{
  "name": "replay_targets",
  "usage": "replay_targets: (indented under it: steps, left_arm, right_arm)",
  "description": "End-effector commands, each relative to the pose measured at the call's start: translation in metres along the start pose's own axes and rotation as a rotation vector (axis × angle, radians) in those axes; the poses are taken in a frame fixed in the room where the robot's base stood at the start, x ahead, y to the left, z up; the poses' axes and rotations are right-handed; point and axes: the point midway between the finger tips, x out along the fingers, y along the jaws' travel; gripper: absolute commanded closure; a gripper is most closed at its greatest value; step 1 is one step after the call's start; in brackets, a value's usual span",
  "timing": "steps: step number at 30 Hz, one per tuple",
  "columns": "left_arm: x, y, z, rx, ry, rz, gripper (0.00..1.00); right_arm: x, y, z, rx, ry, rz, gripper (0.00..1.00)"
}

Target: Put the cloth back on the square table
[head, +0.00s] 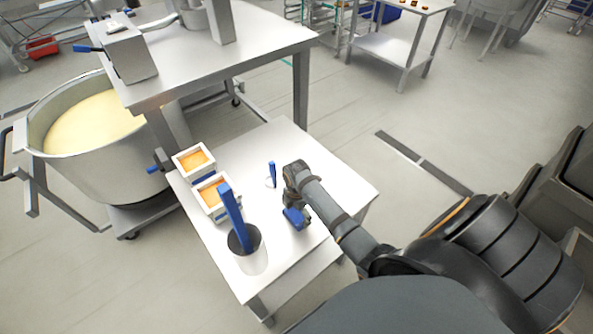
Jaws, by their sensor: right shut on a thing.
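The square table (345,170) is a low, pale table in the middle of the head view. My right arm reaches over it from the lower right. My right gripper (294,203) points down over the right half of the tabletop and is shut on the blue cloth (295,219). The cloth is bunched and partly hidden by the gripper. I cannot tell whether its underside touches the tabletop. My left gripper is not in view.
Two white-rimmed boxes with orange filling (194,159) stand at the table's left edge. A dark-topped pot (245,240) with a tall blue handle stands near the front. A small blue upright piece (272,172) stands near the middle. A large vat (95,125) and a steel bench (225,60) lie beyond.

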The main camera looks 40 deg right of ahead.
Motion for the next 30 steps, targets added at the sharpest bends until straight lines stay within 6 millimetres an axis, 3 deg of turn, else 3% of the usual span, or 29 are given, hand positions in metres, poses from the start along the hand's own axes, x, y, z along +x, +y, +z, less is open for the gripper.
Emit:
replay_targets:
  steps: [11, 12, 14, 25, 30]
  left_arm:
    - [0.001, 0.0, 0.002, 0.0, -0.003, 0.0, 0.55]
    - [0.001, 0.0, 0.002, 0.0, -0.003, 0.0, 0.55]
    - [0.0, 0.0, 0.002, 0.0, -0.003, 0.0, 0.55]
    - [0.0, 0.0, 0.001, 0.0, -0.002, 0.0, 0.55]
    - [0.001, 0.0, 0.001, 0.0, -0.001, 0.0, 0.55]
  right_arm:
    - [0.008, 0.0, 0.0, -0.001, -0.001, 0.001, 0.4]
    - [0.008, 0.0, 0.0, -0.001, -0.001, 0.0, 0.09]
    - [0.008, 0.0, 0.0, -0.001, -0.001, 0.0, 0.01]
    - [0.006, 0.0, 0.0, -0.001, -0.001, 0.001, 0.0]
    - [-0.016, 0.002, 0.001, -0.001, -0.003, 0.005, 0.0]
